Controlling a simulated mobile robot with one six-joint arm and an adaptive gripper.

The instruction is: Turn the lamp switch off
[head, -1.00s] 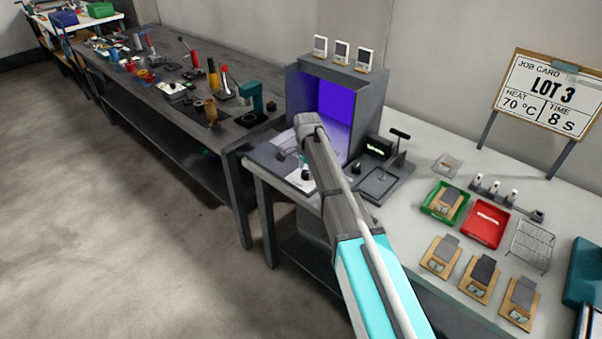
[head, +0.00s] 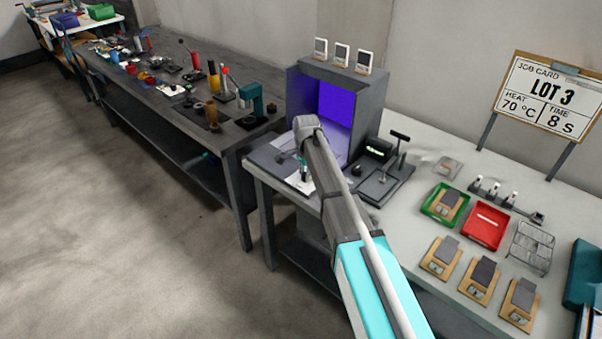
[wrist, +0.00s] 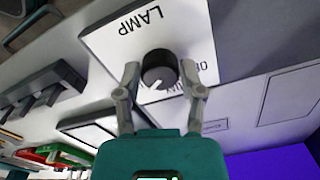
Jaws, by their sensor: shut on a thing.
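The lamp switch is a black round knob (wrist: 158,66) with a white pointer line, on a white plate (wrist: 112,38) marked LAMP. In the wrist view the pointer slants to the lower left; other lettering beside the knob is partly hidden. My gripper (wrist: 160,76) has one finger on each side of the knob and is shut on it. In the head view my gripper (head: 304,172) is small and partly hidden by my arm, in front of the booth. The booth's inside (head: 335,103) glows blue-violet.
A dark lever stand (head: 384,178) and a small lit display (head: 377,149) stand right of the booth. Green (head: 430,207) and red (head: 483,234) trays, a wire rack (head: 531,247) and several clipped blocks lie further right. A cluttered bench (head: 230,130) stands to the left.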

